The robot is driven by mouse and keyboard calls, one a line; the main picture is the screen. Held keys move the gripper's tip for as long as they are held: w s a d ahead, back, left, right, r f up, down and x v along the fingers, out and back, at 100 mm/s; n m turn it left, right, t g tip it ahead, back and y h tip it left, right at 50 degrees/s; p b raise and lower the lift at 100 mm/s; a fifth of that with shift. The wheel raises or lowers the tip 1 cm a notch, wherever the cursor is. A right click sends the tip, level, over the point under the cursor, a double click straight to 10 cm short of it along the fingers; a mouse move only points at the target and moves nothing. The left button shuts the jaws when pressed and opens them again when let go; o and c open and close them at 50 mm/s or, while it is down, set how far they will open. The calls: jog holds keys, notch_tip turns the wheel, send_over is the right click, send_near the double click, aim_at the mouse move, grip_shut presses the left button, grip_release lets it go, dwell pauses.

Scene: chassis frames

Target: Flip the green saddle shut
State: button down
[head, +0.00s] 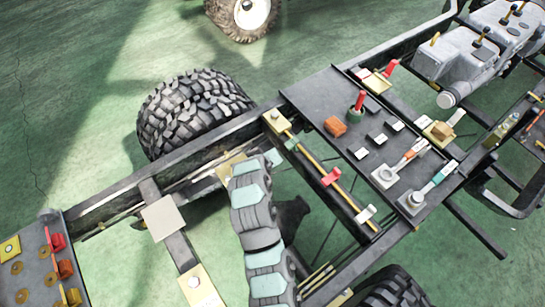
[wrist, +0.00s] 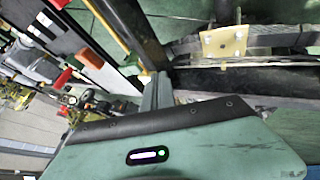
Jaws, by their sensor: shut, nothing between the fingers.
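A small green saddle (head: 291,143) sits on the yellow line that runs along a dark rail, near its upper left end. Whether it stands open or lies shut is too small to tell. A red saddle (head: 330,177) and a white saddle (head: 365,214) sit farther down the same line. In the wrist view my gripper (wrist: 158,80) shows as a narrow grey shape beyond the teal housing, shut and empty. It is close beside a yellow rod (wrist: 107,28). In the head view my arm covers the area left of the line, and the fingertips are hidden.
A dark plate (head: 325,100) with levers and blocks lies right of the line. A yellow bracket (wrist: 222,42) is bolted to a chassis beam in the wrist view. A large tyre (head: 190,110) stands at left. Green floor is open at far left.

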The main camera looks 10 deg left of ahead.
aim_at(293, 147)
jog(key=w+d+f, duration=0.4)
jog(key=w+f, duration=0.1)
jog(key=w, duration=0.2)
jog(key=shift+w+f, duration=0.3)
jog(key=shift+f, duration=0.1)
jog(key=shift+r, duration=0.1)
